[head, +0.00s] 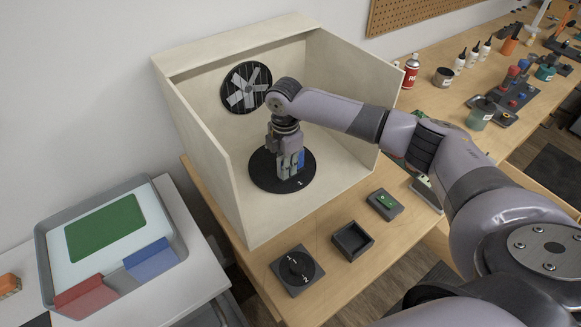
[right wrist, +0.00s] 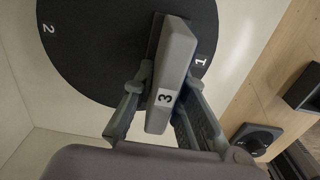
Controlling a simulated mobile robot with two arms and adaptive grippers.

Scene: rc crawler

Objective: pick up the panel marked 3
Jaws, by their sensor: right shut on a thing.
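The panel marked 3 (right wrist: 176,60) is a grey slab with a white label bearing a black 3, seen in the right wrist view. My right gripper (right wrist: 166,84) is shut on it, one finger on each side. In the head view my right gripper (head: 289,166) points down over the black round disc (head: 262,182) inside the open wooden box. The disc has white numbers and also shows in the right wrist view (right wrist: 90,50), with 1 and 2 readable. I cannot tell whether the panel touches the disc. My left gripper is not in view.
The wooden box (head: 236,190) has walls around the disc and a fan (head: 245,87) at its back wall. In front stand a dark dial block (head: 297,270), an open dark tray (head: 352,240) and a small block with a green top (head: 385,203). A grey-rimmed tray (head: 48,268) is at left.

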